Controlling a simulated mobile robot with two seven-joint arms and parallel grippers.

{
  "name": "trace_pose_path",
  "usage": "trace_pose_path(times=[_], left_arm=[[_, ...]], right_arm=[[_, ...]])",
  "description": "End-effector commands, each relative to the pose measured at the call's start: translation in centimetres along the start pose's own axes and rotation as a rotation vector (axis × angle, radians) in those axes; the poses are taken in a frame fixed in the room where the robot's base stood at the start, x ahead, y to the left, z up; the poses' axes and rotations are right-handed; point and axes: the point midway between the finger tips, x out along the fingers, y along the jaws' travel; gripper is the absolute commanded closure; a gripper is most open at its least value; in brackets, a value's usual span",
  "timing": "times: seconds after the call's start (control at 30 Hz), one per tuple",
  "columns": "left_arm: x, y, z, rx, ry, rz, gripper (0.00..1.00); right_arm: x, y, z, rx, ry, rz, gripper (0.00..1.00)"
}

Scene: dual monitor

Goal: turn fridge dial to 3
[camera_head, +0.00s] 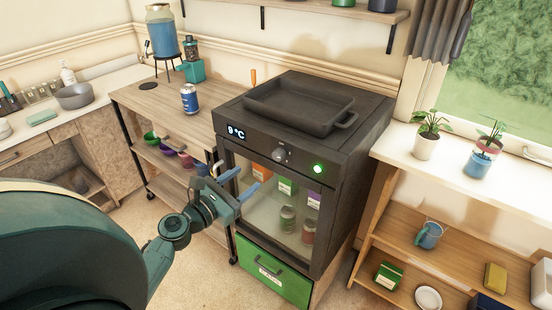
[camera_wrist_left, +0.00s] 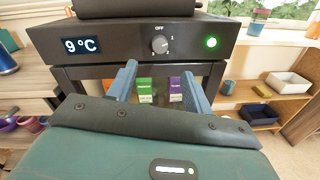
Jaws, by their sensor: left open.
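The fridge (camera_head: 285,225) is a dark cabinet with a glass door. Its front panel has a 9 °C display (camera_head: 236,132), a round dial (camera_head: 279,154) and a lit green light (camera_head: 319,168). In the left wrist view the dial (camera_wrist_left: 160,44) is a grey knob right of the display, with OFF marked above it and small numbers around it; its exact setting is hard to read. My left gripper (camera_head: 241,184) is open and empty, in front of the glass door, below and left of the dial. In the left wrist view its two blue fingers (camera_wrist_left: 160,80) point toward the panel, apart from the dial. My right gripper is not in view.
A black tray (camera_head: 300,103) sits on top of the fridge. A wooden cart (camera_head: 160,97) with a blue can (camera_head: 189,98) stands to the left. Shelves with plants (camera_head: 428,136) stand to the right. A green drawer (camera_head: 272,271) is below the door.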

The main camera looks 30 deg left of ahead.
Motion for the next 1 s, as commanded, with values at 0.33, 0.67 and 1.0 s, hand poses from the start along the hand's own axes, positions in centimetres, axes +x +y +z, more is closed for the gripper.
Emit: trace_pose_path(times=[0.33,0.67,1.0], left_arm=[[7.4,0.0,0.2,0.002,-0.002,0.000,0.49],[10.9,-0.1,0.0,0.005,0.000,-0.001,0.49],[11.0,-0.1,0.0,0.005,0.001,-0.001,0.53]], right_arm=[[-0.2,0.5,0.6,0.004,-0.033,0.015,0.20],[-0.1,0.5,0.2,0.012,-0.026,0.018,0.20],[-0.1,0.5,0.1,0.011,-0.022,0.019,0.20]])
